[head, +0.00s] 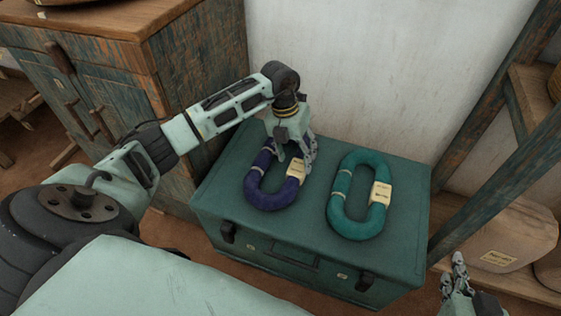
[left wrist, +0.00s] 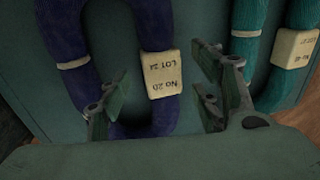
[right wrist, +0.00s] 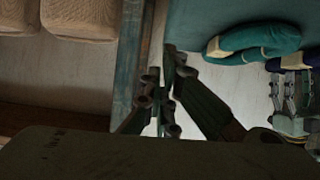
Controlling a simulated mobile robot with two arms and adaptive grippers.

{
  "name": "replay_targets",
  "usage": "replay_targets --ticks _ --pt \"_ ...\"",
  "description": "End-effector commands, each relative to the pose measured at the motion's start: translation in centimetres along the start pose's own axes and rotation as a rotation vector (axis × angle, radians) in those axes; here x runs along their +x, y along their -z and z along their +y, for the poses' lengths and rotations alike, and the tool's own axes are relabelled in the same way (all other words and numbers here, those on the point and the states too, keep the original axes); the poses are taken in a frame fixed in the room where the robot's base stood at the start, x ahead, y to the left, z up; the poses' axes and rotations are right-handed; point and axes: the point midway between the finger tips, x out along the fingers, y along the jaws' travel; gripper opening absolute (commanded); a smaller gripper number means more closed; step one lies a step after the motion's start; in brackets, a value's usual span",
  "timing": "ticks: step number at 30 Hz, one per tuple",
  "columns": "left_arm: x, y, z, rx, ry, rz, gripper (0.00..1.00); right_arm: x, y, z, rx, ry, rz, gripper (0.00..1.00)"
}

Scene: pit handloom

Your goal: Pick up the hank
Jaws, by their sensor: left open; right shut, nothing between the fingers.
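A dark purple-blue hank (head: 270,202) with a cream label lies as an oval loop on the left of a green trunk (head: 310,222). A teal hank (head: 337,205) with a cream label lies to its right. My left gripper (head: 294,162) is open over the purple hank's far part. In the left wrist view the purple hank (left wrist: 118,20) and its label, reading "NO 20 LOT 24", show between and beyond the open fingers (left wrist: 155,98). I cannot tell whether the fingers touch it. My right gripper (head: 458,270) is shut and empty, right of the trunk; its fingers (right wrist: 166,92) are together.
A worn wooden cabinet (head: 190,70) stands left of the trunk, close to my left arm. A pale wall (head: 340,70) rises behind. A timber frame (head: 490,190) and a labelled pale bundle (head: 510,230) stand at the right.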

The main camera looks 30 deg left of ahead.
Motion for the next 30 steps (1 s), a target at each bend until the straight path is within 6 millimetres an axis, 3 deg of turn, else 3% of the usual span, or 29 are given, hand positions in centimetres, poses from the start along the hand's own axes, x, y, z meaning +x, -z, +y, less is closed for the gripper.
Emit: replay_targets --ticks 6,12,21,30 --pt "2.7 0.2 0.0 -0.001 0.002 0.001 0.59 0.4 4.2 -0.6 0.000 0.012 0.207 0.00" --pt "4.0 0.2 0.0 -0.001 0.001 0.001 0.59 0.0 6.7 -0.9 0.001 0.019 0.320 0.00" --pt "4.1 0.2 0.0 0.000 0.001 0.001 0.59 -0.1 7.1 -0.9 0.001 0.020 0.338 0.00" --pt "4.1 0.2 0.0 0.000 0.002 0.001 0.32 -0.1 7.1 -0.9 0.001 0.019 0.337 0.00"
